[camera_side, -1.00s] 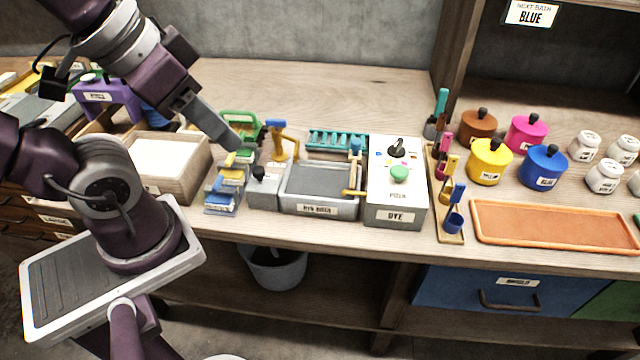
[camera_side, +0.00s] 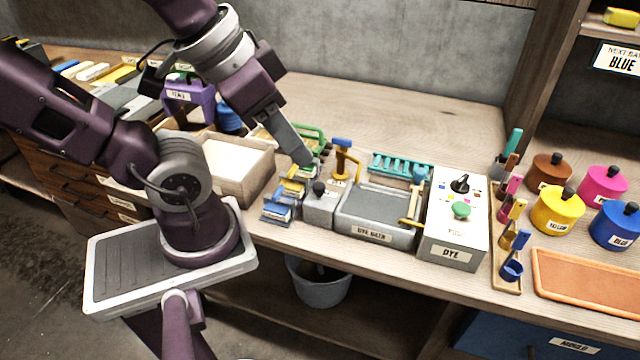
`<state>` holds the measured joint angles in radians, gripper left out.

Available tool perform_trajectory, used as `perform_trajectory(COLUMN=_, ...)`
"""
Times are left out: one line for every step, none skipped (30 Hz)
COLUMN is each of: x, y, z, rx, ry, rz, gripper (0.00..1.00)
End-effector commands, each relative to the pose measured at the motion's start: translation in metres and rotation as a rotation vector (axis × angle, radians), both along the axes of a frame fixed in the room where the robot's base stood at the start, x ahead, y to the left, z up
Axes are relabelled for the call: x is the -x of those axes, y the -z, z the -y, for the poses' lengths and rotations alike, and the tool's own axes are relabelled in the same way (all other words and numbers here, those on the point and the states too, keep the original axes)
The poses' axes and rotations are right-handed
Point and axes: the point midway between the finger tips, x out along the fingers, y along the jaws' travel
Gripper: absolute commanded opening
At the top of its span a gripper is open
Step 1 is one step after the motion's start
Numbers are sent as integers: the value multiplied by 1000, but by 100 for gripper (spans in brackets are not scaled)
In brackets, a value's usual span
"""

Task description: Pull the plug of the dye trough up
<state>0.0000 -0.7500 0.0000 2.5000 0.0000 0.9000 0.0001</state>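The grey dye trough (camera_side: 352,228), labelled DYE BATH, stands near the bench's front edge. At its left is a grey block (camera_side: 318,208) topped by a black knob (camera_side: 319,187). At its right end are a blue-topped upright (camera_side: 418,178) and a yellow handle (camera_side: 410,222). I cannot tell which of these parts is the plug. My gripper (camera_side: 306,158) points down and right, its tip above and slightly left of the black knob, seemingly apart from it. Its fingers show edge-on as one grey bar, so their opening is unclear.
A yellow tap with a blue top (camera_side: 342,158) and a teal rack (camera_side: 400,165) stand behind the trough. The DYE box (camera_side: 455,235) is at its right. Coloured clamps (camera_side: 280,207) crowd the left. A bucket (camera_side: 320,285) sits below the bench. The back bench is clear.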

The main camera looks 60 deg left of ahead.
Motion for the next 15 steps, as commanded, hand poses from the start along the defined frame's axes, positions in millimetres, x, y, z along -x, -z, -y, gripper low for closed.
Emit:
perform_trajectory(x=0, y=0, z=0, rx=0, ry=0, rz=0, gripper=36)
perform_trajectory(x=0, y=0, z=0, rx=0, ry=0, rz=0, gripper=36)
perform_trajectory(x=0, y=0, z=0, rx=0, ry=0, rz=0, gripper=36)
perform_trajectory(x=0, y=0, z=0, rx=0, ry=0, rz=0, gripper=36)
perform_trajectory(x=0, y=0, z=0, rx=0, ry=0, rz=0, gripper=36)
perform_trajectory(x=0, y=0, z=0, rx=-1, ry=0, rz=-1, gripper=44)
perform_trajectory(x=-2, y=1, z=-1, rx=-5, ry=-3, rz=-5, gripper=48)
perform_trajectory(x=-5, y=2, z=-3, rx=-14, ry=-8, rz=-16, gripper=48)
perform_trajectory(x=-13, y=5, z=-8, rx=-33, ry=-19, rz=-40, gripper=48)
perform_trajectory(x=-22, y=8, z=-14, rx=-52, ry=-28, rz=-67, gripper=48)
perform_trajectory(x=-32, y=14, z=-22, rx=-72, ry=-39, rz=-100, gripper=48)
perform_trajectory(x=-47, y=23, z=-35, rx=-99, ry=-50, rz=-153, gripper=48)
perform_trajectory(x=-58, y=32, z=-46, rx=-116, ry=-55, rz=-196, gripper=48)
perform_trajectory(x=-69, y=42, z=-58, rx=-126, ry=-59, rz=-237, gripper=48)
perform_trajectory(x=-82, y=58, z=-75, rx=-131, ry=-56, rz=-291, gripper=48)
